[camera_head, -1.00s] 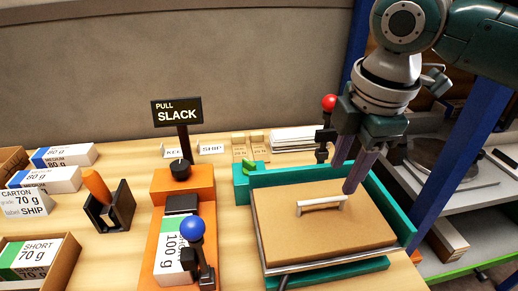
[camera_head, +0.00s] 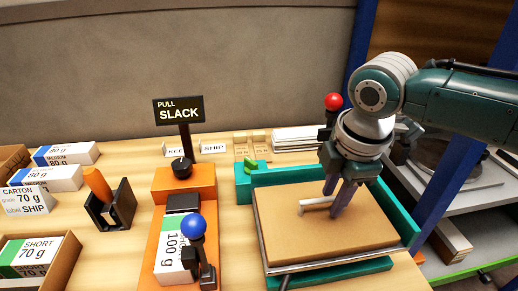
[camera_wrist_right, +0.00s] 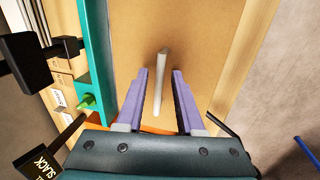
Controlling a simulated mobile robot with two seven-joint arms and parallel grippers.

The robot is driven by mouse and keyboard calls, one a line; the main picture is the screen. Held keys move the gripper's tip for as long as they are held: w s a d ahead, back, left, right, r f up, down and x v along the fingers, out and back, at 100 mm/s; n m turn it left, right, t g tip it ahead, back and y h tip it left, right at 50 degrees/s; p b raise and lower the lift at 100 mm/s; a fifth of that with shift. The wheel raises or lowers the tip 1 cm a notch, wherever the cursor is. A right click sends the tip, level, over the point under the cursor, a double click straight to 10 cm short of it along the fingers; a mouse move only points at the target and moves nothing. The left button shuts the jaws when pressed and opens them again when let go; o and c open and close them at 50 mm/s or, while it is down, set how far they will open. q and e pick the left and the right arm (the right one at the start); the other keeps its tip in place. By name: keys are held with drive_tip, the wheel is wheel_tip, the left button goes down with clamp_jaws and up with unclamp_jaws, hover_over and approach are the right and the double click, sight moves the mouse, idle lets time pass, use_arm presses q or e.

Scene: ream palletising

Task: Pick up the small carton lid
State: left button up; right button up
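The small carton lid (camera_head: 300,235) is a flat brown board with a pale bar handle (camera_head: 314,206) on top. It lies in the teal-walled fixture at the right of the table in the head view. My right gripper (camera_head: 338,214) points down over the lid at the right end of the handle. In the right wrist view the two purple fingers (camera_wrist_right: 159,98) are apart, with the handle (camera_wrist_right: 161,80) running between them and the brown lid (camera_wrist_right: 205,40) behind. Whether the fingers touch the lid cannot be told. My left gripper is not in view.
A red-knobbed lever (camera_head: 333,102) stands behind the teal fixture (camera_head: 407,226), close to my right arm. A blue-knobbed lever (camera_head: 193,226) stands by the orange fixture (camera_head: 150,246). A SLACK sign (camera_head: 179,111) rises behind. Labelled reams (camera_head: 66,154) lie left.

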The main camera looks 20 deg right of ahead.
clamp_jaws()
idle(0.5)
